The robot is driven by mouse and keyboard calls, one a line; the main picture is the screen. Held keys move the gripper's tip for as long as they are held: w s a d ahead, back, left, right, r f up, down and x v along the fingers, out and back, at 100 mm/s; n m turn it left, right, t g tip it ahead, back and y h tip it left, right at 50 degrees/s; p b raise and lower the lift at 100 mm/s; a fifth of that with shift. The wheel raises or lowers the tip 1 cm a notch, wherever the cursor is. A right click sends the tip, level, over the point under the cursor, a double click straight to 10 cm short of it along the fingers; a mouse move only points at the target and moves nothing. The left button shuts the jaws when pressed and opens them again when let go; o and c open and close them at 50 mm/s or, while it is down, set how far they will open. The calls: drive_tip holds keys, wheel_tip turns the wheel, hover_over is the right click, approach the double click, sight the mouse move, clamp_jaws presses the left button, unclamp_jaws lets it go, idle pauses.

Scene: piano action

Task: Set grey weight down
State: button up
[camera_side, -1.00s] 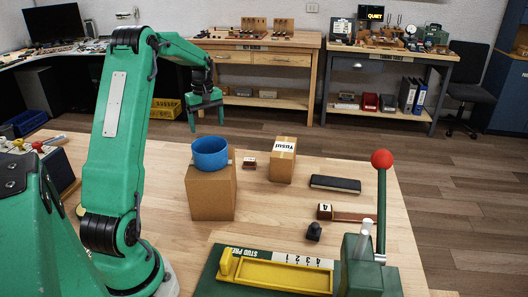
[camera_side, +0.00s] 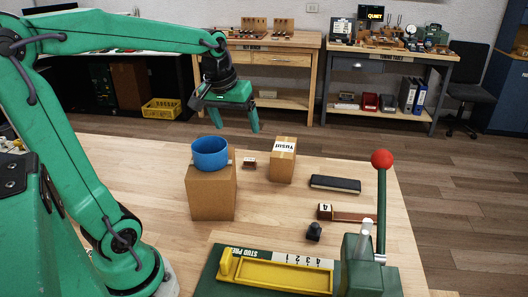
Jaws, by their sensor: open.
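My gripper (camera_side: 227,122) is open with its fingers pointing down. Nothing shows between the fingers. In the picture it hangs above and behind the blue round bowl (camera_side: 210,153), apart from everything on the table. The bowl sits on a brown cardboard box (camera_side: 211,193). A small dark grey knobbed piece (camera_side: 314,231) stands on the table behind the green press; it may be the grey weight, but I cannot tell for sure. The inside of the bowl is mostly hidden.
A taller box with a label (camera_side: 283,160), a small red-brown block (camera_side: 249,163), a black case (camera_side: 335,183) and a hammer-like wooden part marked 4 (camera_side: 346,215) lie on the table. The green press (camera_side: 370,265) with a red-knobbed lever and yellow tray (camera_side: 280,275) stands in front.

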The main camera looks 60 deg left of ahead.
drive_tip(key=s+d+f+m+t+h, duration=0.1)
drive_tip(key=s+d+f+m+t, duration=0.1)
drive_tip(key=s+d+m, duration=0.4)
drive_tip(key=s+d, duration=0.4)
drive_tip(key=shift+d+m, duration=0.4)
drive_tip(key=shift+s, duration=0.1)
